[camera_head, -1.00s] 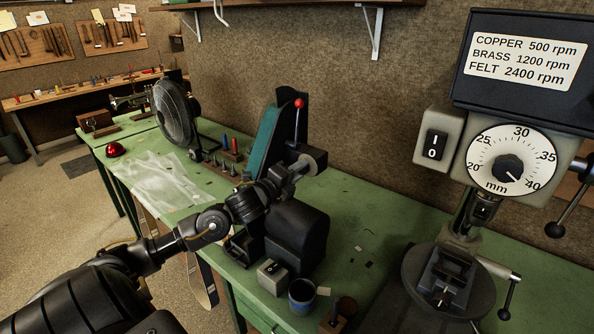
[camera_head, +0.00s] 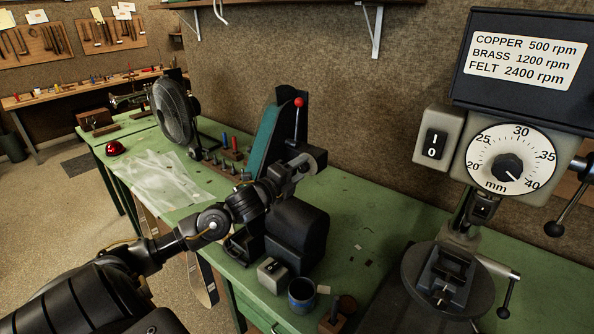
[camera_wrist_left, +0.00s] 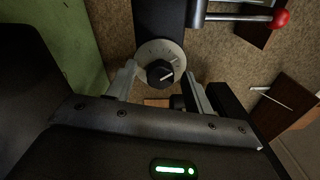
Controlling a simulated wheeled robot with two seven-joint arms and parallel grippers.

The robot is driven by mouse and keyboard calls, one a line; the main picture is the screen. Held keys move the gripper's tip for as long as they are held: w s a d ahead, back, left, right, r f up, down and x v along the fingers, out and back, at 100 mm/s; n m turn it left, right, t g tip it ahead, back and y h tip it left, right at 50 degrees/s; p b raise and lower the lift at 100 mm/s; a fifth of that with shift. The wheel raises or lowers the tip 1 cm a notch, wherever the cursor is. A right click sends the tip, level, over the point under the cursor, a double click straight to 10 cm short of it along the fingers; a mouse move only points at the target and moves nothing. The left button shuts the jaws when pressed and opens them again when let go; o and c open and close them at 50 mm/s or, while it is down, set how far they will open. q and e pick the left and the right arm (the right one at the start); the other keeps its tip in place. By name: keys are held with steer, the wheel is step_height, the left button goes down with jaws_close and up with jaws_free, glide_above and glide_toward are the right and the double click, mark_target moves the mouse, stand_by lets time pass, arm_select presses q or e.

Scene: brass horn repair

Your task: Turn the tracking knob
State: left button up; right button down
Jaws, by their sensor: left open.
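The tracking knob (camera_wrist_left: 160,73) is a black round knob with a white pointer line on a pale marked dial (camera_wrist_left: 176,52), seen in the left wrist view. My left gripper (camera_wrist_left: 160,76) is open, with one pale finger to each side of the knob. I cannot tell whether either finger touches it. In the head view my left gripper (camera_head: 306,167) is at the belt sander (camera_head: 268,140), whose belt is teal, and the knob is hidden there. My right gripper is not in view.
A red-tipped lever (camera_head: 298,112) stands up close to my gripper and also shows in the left wrist view (camera_wrist_left: 281,18). A drill press (camera_head: 446,265) with a dial stands right. A fan (camera_head: 173,112) and a blue cup (camera_head: 302,296) are on the green bench (camera_head: 375,215).

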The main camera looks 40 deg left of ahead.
arm_select(q)
steer(key=shift+s+f, duration=0.1)
steer(key=shift+s, duration=0.05)
steer(key=s+b, duration=0.4)
steer(key=s, duration=0.6)
steer(key=shift+s+a, duration=0.15)
steer(key=shift+s, duration=0.1)
steer(key=shift+s+f, duration=0.1)
stand_by(0.3)
